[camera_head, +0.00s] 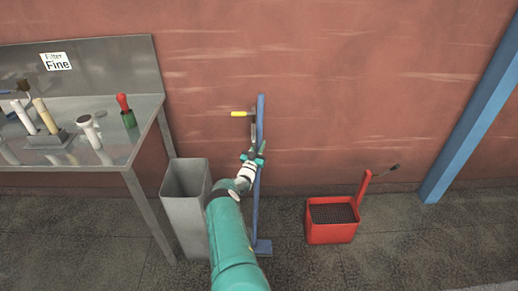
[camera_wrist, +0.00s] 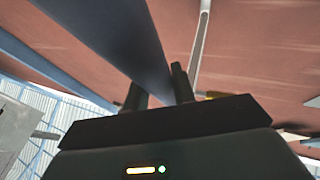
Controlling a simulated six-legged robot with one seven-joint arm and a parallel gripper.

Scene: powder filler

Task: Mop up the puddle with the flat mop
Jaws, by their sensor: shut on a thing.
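The flat mop looks to be the tall blue pole (camera_head: 257,205) with a small flat blue foot (camera_head: 262,247) on the floor; it stands upright close to the red wall. My gripper (camera_head: 254,157) is at about mid-height on this pole. In the wrist view, the blue pole (camera_wrist: 120,45) runs down between the two dark fingers of my gripper (camera_wrist: 160,90), which is shut on it. I cannot make out the puddle clearly; a paler patch (camera_head: 495,287) shows at the bottom right floor edge, too cut off to identify.
A grey open bin (camera_head: 186,215) stands left of the pole, beside a metal table (camera_head: 100,150) with tools. A red bucket (camera_head: 331,232) with a lever stands to the right. A yellow-handled fitting (camera_head: 240,113) is near the pole's top. A blue beam (camera_head: 475,115) slants at far right.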

